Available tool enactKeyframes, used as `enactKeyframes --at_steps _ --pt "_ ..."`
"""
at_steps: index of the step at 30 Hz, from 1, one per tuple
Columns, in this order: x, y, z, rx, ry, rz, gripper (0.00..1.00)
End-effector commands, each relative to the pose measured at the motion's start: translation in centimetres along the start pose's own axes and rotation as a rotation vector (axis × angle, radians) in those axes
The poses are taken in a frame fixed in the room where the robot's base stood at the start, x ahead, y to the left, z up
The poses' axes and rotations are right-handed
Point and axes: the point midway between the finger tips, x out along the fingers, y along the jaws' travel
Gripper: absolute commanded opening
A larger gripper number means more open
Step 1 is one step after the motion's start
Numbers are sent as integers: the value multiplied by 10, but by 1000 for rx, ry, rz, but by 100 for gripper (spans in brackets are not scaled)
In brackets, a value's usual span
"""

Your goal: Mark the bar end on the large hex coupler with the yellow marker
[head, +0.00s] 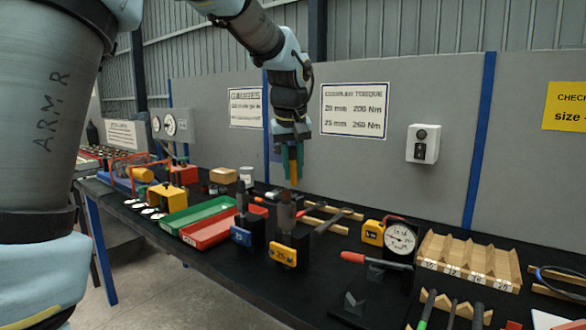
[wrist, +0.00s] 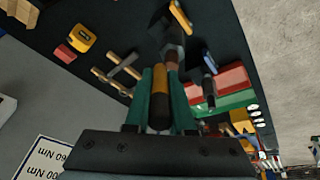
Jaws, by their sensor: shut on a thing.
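My gripper (head: 292,160) is shut on the yellow marker (head: 293,172), its teal fingers on either side of it. In the wrist view the marker (wrist: 160,82) shows a dark body and a yellow band between the fingers. The marker points down, above the upright brownish coupler (head: 286,213) on the dark stand with the yellow label (head: 283,255). A gap shows between the marker and the coupler in the head view. In the wrist view the coupler (wrist: 172,58) lies just beyond the marker tip. The bar end's details are too small to tell.
A similar stand with a blue label (head: 241,236) is close on the left. A red tray (head: 208,231) and green tray (head: 195,213) lie further left. A dial gauge (head: 400,238) and red-handled tool (head: 353,257) stand right. Wooden racks (head: 465,258) fill the far right.

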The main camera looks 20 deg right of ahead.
Motion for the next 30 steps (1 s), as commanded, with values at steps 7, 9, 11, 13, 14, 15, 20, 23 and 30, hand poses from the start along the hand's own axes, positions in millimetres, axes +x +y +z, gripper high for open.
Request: enactKeyframes --at_steps 7,9,11,13,14,15,20,23,30 --pt "5 0 2 0 0 0 0" --pt "6 -1 2 0 0 0 0" --pt "8 -1 3 0 0 0 0" --pt "9 -1 3 0 0 0 0" --pt "9 -1 3 0 0 0 0" --pt "10 -1 4 0 0 0 0" --pt "10 -3 2 -1 0 -1 0" --pt "10 -9 -2 -1 -1 -2 0" --pt "12 -26 -14 -2 -3 -3 0"
